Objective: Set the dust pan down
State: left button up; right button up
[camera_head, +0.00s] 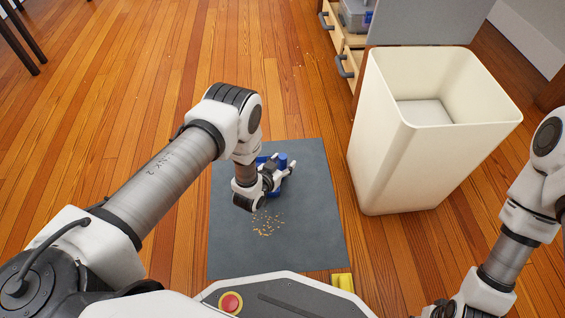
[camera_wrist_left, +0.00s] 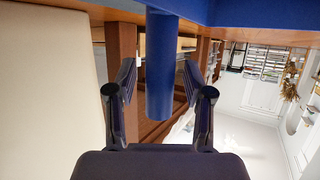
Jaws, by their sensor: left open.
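The blue dust pan (camera_head: 282,160) is on the grey mat, partly hidden behind my left gripper (camera_head: 290,172). In the left wrist view its blue handle (camera_wrist_left: 160,40) stands between the two spread fingers of that gripper (camera_wrist_left: 159,80), with gaps showing on both sides. The left gripper is open around the handle. A wide blue part of the pan (camera_wrist_left: 255,13) crosses the top of the wrist view.
Tan crumbs (camera_head: 267,223) lie on the grey mat (camera_head: 235,255) in front of the pan. A tall cream bin (camera_head: 390,165) stands right of the mat. A yellow object (camera_head: 343,282) lies at the mat's near right corner. Open drawers (camera_head: 345,62) are behind.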

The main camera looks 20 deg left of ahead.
pick_arm(q)
jog(key=shift+r, duration=0.25)
jog(key=s+a+r+g+p, duration=0.1)
jog(key=s+r+g+p, duration=0.1)
jog(key=s, duration=1)
jog(key=s+a+r+n+g+y+p, duration=0.1)
jog(key=s+r+g, duration=0.4)
jog(key=s, duration=0.7)
jog(key=s+a+r+n+g+p, duration=0.1)
jog(key=s+r+g+p, duration=0.2)
jog(key=s, duration=0.9)
jog(key=g, duration=0.3)
jog(key=shift+a+r+y+p, duration=0.2)
jog(key=shift+a+y+p, duration=0.15)
jog(key=shift+a+y, duration=0.05)
pick_arm(e)
notch_tip(320, 180, up, 7)
jog(key=shift+s, duration=0.45)
jog(key=shift+f, duration=0.1)
